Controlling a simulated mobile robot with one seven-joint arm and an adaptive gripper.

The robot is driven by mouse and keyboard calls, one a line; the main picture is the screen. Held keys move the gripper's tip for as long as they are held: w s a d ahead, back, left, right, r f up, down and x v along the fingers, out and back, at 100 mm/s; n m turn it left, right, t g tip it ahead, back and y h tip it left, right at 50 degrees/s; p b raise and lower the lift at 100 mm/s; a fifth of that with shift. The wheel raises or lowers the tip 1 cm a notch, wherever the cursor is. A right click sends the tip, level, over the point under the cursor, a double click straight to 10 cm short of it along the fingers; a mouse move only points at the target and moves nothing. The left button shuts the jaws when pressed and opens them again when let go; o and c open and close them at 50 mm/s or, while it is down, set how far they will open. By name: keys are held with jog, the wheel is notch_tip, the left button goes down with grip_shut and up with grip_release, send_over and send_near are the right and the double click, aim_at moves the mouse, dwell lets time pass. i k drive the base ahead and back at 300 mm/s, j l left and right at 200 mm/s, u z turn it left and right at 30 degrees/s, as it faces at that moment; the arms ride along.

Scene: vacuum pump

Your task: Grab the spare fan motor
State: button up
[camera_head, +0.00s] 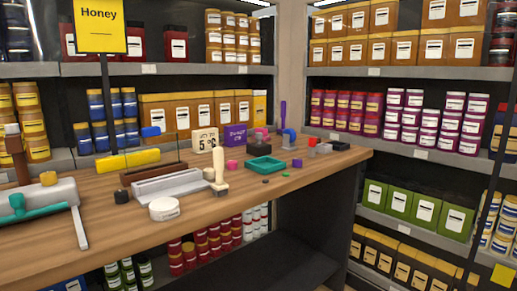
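I cannot make out for certain which thing is the spare fan motor. On the wooden counter (115,226) lie several small parts. A white round, flat-topped piece (164,208) is near the front edge. A cream post with a round knob (217,172) stands beside a long grey tray-like block (170,187). A small dark piece (122,196) lies left of the white one. A blue-grey upright part (289,138) stands further right, behind a teal open tray (264,165). My gripper is not in view.
A grey and teal device (45,200) fills the counter's left end. A yellow "Honey" sign (99,26) rises on a post. Stocked shelves stand behind and right. The front middle counter is fairly clear.

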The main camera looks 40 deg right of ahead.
aim_at(258, 149)
jog(key=z, duration=1.15)
jog(key=i+z, duration=0.15)
jog(key=z, duration=0.2)
jog(key=i+z, duration=0.15)
jog(key=z, duration=0.25)
jog(key=i+j+z, duration=0.1)
jog(key=z, duration=0.25)
jog(key=i+j, duration=1.1)
jog(key=i, duration=0.15)
